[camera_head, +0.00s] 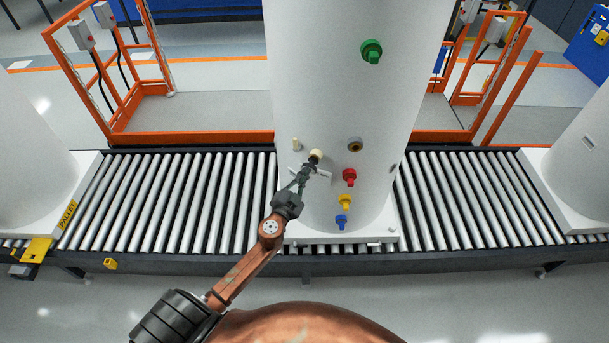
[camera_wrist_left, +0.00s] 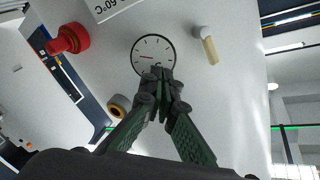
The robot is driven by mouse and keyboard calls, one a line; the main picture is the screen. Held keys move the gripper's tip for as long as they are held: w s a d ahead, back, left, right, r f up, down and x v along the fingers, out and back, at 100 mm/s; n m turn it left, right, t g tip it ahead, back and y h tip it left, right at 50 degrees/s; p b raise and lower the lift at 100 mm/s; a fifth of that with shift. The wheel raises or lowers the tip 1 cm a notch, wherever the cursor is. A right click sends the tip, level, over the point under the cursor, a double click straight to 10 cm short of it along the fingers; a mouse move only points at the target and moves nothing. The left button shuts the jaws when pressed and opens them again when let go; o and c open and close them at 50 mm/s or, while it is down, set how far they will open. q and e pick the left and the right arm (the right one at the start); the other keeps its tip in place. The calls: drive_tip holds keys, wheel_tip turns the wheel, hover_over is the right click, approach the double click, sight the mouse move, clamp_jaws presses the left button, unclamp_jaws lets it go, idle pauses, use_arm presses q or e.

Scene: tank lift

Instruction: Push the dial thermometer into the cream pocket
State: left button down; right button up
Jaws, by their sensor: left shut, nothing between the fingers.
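The dial thermometer (camera_wrist_left: 151,48) shows in the left wrist view, its round white face with a dark rim turned towards the camera. In the head view it is a small cream-coloured round body (camera_head: 316,154) on the front of the white tank (camera_head: 330,60). My left gripper (camera_head: 309,166) is shut and empty. In the left wrist view its fingertips (camera_wrist_left: 160,73) overlap the dial's lower edge; I cannot tell whether they touch it. The cream pocket behind the dial is hidden, so how deep the stem sits does not show. My right gripper is not in view.
Close by on the tank are a cream stub (camera_head: 296,144), a dark-ringed port (camera_head: 355,145) and red (camera_head: 349,177), yellow (camera_head: 345,202) and blue (camera_head: 342,221) fittings. A green fitting (camera_head: 372,51) is higher. The tank stands on a roller conveyor (camera_head: 190,200).

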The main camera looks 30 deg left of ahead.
use_arm(q)
drive_tip(key=shift+w+a, duration=0.1)
drive_tip(key=shift+w, duration=0.4)
idle(0.4)
drive_tip(key=s+d, duration=0.2)
drive_tip(key=s, duration=1.3)
drive_tip(key=s+f+n+g+h+b, duration=0.15)
drive_tip(key=s+f+g+b, duration=0.25)
drive_tip(key=f, duration=2)
drive_tip(key=s+f+n+g+y+b, duration=0.15)
drive_tip(key=s+f+g+b, duration=0.3)
drive_tip(key=f, duration=1.95)
drive_tip(key=s+d+f+n+g+h+b, duration=0.1)
drive_tip(key=s+f+g+b, duration=0.2)
drive_tip(key=s+f, duration=1.2)
drive_tip(key=s+d+f+n+g+h+b, duration=0.1)
drive_tip(key=s+f+g+b, duration=0.2)
drive_tip(key=s+f, duration=1.3)
drive_tip(key=s+g, duration=0.2)
drive_tip(key=s, duration=0.2)
drive_tip(key=shift+s+d+b, duration=0.2)
drive_tip(key=shift+s+b, duration=0.1)
drive_tip(key=shift+s, duration=0.1)
